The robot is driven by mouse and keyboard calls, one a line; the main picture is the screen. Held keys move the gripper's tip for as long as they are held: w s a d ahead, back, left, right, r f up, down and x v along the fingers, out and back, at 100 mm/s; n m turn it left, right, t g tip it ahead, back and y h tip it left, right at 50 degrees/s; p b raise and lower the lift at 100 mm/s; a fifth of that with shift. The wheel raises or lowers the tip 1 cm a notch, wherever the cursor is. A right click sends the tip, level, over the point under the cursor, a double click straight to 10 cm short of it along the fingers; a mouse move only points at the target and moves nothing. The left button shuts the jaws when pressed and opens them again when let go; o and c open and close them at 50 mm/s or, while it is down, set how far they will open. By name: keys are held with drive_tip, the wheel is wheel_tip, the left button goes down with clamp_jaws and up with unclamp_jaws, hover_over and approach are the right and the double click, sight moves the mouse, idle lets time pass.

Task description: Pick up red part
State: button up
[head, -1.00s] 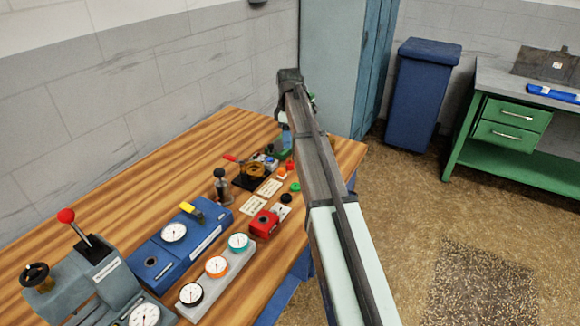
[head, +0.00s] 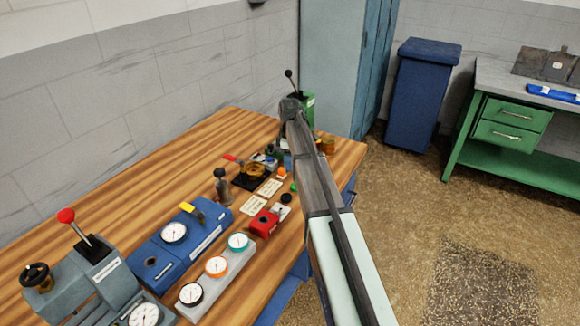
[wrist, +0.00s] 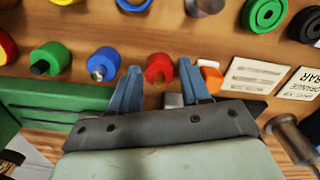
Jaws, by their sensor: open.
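A small red part (wrist: 160,68), round with a dark opening, shows in the wrist view. My gripper (wrist: 160,78) is open, with one blue finger to the left and one to the right of the red part in the picture. Nothing is held. I cannot tell whether the fingers are level with the part or above it. In the head view my arm hides the gripper and this part.
Close by in the wrist view are an orange-and-white part (wrist: 209,77), a metal-tipped blue part (wrist: 103,64) and a green part (wrist: 49,59). A green machine (wrist: 60,100) stands at left. A red box (head: 264,222) and gauges lie nearer on the wooden bench (head: 130,180).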

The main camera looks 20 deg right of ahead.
drive_tip(key=shift+f, duration=0.15)
clamp_jaws()
idle(0.4)
